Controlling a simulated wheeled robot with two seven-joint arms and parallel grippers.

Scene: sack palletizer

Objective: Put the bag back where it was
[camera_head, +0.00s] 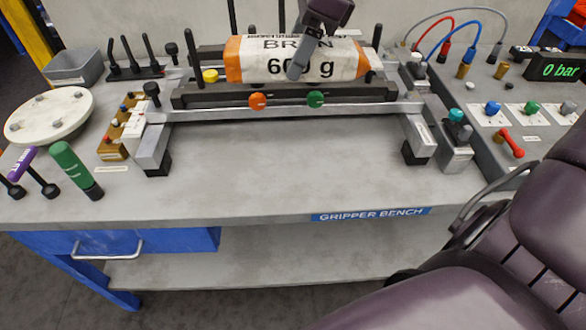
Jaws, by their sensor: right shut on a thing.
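The bag (252,66) is white with orange ends and is printed "BRAN 600 g". It lies lengthwise across the dark cradle (210,98) of the fixture at the back of the bench. I cannot tell whether it rests on the cradle or hangs just above it. My right gripper (301,55) comes down on the bag's middle from above and is shut on it. One finger shows against the front face and covers part of the print; the other is hidden behind the bag. My left gripper is out of view.
Upright black posts stand around the bag. Orange (257,101) and green (316,98) knobs sit on the fixture's front. A round white plate (48,115) and a grey bin (73,67) are at left, a valve panel (520,105) at right. The bench's front middle is clear.

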